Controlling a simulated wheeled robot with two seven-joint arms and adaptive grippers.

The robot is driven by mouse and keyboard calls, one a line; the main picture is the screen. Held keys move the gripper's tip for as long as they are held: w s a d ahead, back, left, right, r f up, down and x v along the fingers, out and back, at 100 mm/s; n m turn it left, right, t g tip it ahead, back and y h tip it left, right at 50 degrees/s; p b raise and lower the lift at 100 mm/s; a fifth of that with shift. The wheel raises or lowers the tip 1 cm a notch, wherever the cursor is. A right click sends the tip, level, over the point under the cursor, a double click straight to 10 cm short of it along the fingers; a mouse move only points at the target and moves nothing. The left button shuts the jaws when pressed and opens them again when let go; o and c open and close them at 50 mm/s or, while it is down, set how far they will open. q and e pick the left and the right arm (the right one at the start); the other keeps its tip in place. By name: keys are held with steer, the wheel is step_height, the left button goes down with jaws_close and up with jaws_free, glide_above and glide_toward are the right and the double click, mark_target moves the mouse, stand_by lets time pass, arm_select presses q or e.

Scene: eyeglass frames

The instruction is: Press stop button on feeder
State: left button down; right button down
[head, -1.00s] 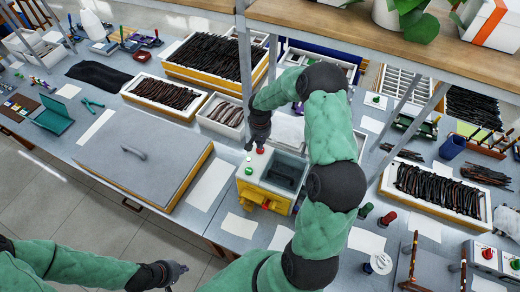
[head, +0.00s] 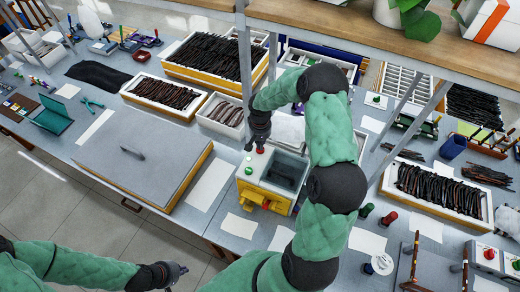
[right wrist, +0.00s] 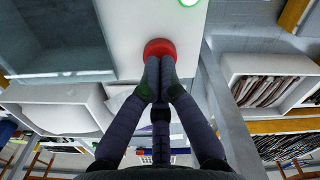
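The feeder (head: 282,190) is a white box with a yellow lower part and a dark, clear-topped bin, standing near the front of the bench. Its red button (head: 260,151) is on the top's left side; the red button also shows in the right wrist view (right wrist: 160,47). A glowing green button (right wrist: 188,2) is beyond it at that view's top edge. My right gripper (head: 254,147) is over the feeder. Its fingers are together and empty, with the tips overlapping the red button's near edge; I cannot tell whether they press it. My left gripper (head: 180,269) is low, in front of the bench; its opening is unclear.
A large grey-topped box (head: 145,155) stands left of the feeder. A white tray of dark frame parts (head: 440,192) lies to the right. Shelf posts (head: 243,70) rise behind my right gripper. Another red-and-green button box (head: 490,262) is at the lower right.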

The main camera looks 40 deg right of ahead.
steer(key=shift+f+b, duration=0.6)
steer(key=shift+b, duration=0.1)
stand_by(0.6)
steer(key=shift+r, duration=0.15)
steer(key=shift+r+p, duration=1.55)
steer(key=shift+r, duration=1.15)
